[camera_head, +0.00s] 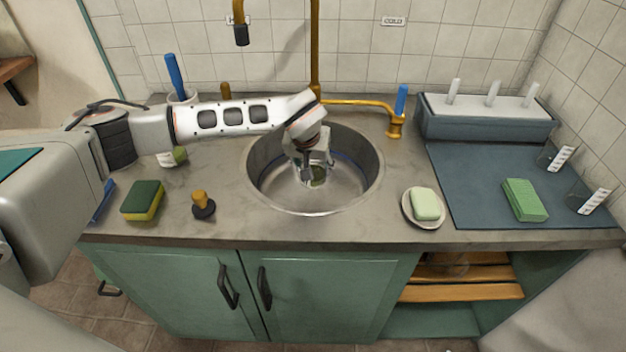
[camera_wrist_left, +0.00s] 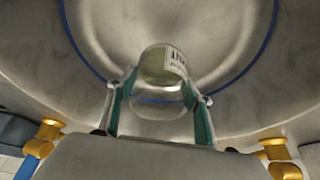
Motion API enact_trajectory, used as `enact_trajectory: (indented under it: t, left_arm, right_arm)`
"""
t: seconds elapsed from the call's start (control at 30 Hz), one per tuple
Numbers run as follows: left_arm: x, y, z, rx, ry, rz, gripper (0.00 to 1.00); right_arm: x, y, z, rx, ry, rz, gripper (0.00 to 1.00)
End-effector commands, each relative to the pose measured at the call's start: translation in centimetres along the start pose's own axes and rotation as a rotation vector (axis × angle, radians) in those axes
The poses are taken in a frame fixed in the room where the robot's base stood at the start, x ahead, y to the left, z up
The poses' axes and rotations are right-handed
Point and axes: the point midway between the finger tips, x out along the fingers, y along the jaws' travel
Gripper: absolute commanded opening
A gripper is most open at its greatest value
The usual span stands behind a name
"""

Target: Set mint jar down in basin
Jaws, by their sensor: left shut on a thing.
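The mint jar (camera_wrist_left: 160,82) is a clear jar with green contents and a white label. My left gripper (camera_wrist_left: 160,115) is shut on it, with one finger on each side. In the head view my left gripper (camera_head: 312,172) reaches down into the round metal basin (camera_head: 345,190), and the jar (camera_head: 318,178) shows small and partly hidden below it. The jar is within the basin's rim. I cannot tell whether its base touches the basin floor. My right gripper is in neither view.
A brass tap pipe (camera_head: 316,50) rises behind the basin. A soap dish (camera_head: 424,208) stands to its right. A yellow-green sponge (camera_head: 143,200) and a small knobbed stopper (camera_head: 203,205) lie to its left. A labelled jar (camera_head: 172,157) stands under my left arm.

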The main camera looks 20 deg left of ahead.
Motion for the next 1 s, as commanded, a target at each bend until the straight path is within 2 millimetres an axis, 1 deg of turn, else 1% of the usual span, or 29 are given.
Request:
enact_trajectory:
  t: [0.17,0.27,0.4,0.47,0.87,0.9,0.93,1.0]
  left_arm:
    - [0.8,0.1,0.3,0.000,0.002,0.002,0.25]
    - [1.8,0.1,0.8,0.001,0.000,0.002,0.25]
    - [3.8,0.1,1.8,0.000,-0.002,0.002,0.25]
    - [4.3,0.1,1.9,0.000,0.001,0.002,0.25]
    - [4.7,0.1,2.0,0.001,0.003,0.001,0.25]
    - [4.7,0.1,2.0,0.000,0.002,0.001,0.58]
    - [4.7,0.1,2.0,0.000,0.002,0.001,0.66]
    - [4.6,0.1,2.0,0.000,0.002,0.001,0.67]
  right_arm:
    - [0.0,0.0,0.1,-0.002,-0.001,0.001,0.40]
    - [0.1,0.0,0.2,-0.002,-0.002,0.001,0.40]
    - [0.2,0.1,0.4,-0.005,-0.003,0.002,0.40]
    - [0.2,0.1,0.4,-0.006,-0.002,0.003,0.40]
    - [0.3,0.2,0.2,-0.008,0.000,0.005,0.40]
    - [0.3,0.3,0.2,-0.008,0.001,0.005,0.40]
    - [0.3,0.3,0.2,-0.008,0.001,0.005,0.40]
    - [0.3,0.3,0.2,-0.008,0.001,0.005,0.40]
